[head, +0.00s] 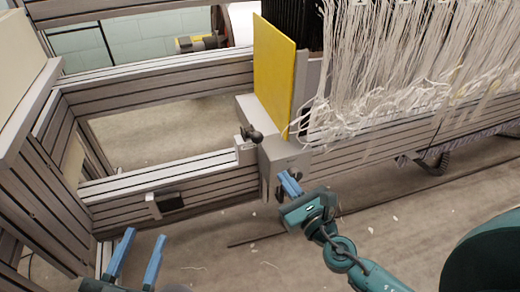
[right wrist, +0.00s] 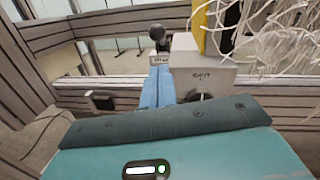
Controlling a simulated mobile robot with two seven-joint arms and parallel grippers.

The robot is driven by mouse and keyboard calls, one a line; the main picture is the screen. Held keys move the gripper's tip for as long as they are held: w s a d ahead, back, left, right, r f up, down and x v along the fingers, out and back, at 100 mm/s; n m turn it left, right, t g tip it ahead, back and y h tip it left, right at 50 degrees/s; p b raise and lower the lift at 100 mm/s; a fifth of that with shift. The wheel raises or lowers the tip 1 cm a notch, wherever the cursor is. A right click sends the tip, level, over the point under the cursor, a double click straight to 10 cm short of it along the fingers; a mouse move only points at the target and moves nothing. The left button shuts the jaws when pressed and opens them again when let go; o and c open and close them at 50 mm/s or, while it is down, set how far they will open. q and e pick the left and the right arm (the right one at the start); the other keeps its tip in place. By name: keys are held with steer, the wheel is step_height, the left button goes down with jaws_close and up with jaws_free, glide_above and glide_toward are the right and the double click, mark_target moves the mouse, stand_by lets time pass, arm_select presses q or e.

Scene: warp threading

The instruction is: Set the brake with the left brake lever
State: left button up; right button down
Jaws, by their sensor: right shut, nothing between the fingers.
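A small lever with a black knob (head: 251,134) stands on a metal bracket left of the grey box; it also shows in the right wrist view (right wrist: 157,34), above a small label too small to read surely. I take it as the left brake lever. My right gripper (head: 289,178) is shut and empty, in front of the grey box. In the right wrist view its blue fingers (right wrist: 159,74) point up toward the lever's bracket, and contact cannot be judged. My left gripper (head: 145,234) is open and empty at the lower left, away from the lever.
The grey box (head: 285,153) sits on the slotted metal rail, with a dark knob on its front partly hidden by my right gripper. A yellow panel (head: 273,75) stands behind it. White threads (head: 400,60) hang at right. A black block (head: 170,201) is on the lower rail.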

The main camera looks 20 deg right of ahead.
arm_select(q)
steer(key=shift+s+p, duration=0.1)
steer(key=shift+p, duration=0.4)
arm_select(e)
glide_toward(253, 135)
steer(key=w+f, duration=0.2)
steer(key=w, duration=0.1)
steer(key=w+f, duration=0.1)
steer(key=w, duration=0.1)
steer(key=shift+w+d, duration=0.25)
steer(key=shift+d, duration=0.05)
arm_select(q)
steer(key=shift+r, duration=0.15)
arm_select(e)
steer(key=shift+r, duration=0.15)
